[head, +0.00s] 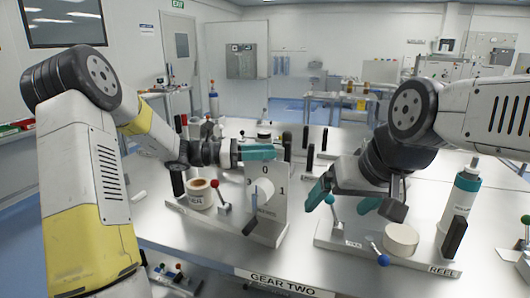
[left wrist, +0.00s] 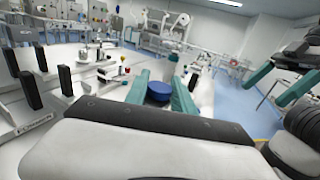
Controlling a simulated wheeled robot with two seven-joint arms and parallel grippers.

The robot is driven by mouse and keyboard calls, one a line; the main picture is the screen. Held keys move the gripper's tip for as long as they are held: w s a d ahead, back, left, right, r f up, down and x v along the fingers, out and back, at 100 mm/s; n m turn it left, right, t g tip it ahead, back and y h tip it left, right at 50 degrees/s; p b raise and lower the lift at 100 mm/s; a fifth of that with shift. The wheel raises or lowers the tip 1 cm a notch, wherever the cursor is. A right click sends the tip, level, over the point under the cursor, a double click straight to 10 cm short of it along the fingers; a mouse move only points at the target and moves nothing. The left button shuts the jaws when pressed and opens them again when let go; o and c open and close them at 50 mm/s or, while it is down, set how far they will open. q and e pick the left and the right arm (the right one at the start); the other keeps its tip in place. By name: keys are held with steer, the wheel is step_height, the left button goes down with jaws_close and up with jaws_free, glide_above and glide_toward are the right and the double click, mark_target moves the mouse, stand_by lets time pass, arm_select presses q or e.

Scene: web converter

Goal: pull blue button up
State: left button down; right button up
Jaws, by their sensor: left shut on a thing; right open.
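A round blue button (left wrist: 160,92) shows in the left wrist view between the two teal fingers of my left gripper (left wrist: 159,95). The fingers are closed on its sides. In the head view my left gripper (head: 262,152) is level above the white panel (head: 268,205) marked 0 and 1, and the blue button is hidden there. My right gripper (head: 343,198) is open and empty, tilted down above the right station plate with its teal fingers apart.
The right plate holds a white roll (head: 401,239), a blue-knobbed lever (head: 378,254) and a teal-topped bottle (head: 461,196). A red-knobbed lever (head: 218,197) and a tape roll (head: 199,193) stand left of the marked panel. The table front carries a GEAR TWO label (head: 284,285).

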arm_select(q)
steer(key=shift+r, duration=0.95)
steer(key=c, duration=1.1)
jaws_free()
steer(key=shift+o, duration=0.2)
steer(key=a, duration=0.7)
steer(key=shift+s+a, duration=0.4)
steer(key=shift+s, duration=0.05)
steer(key=shift+s, duration=0.1)
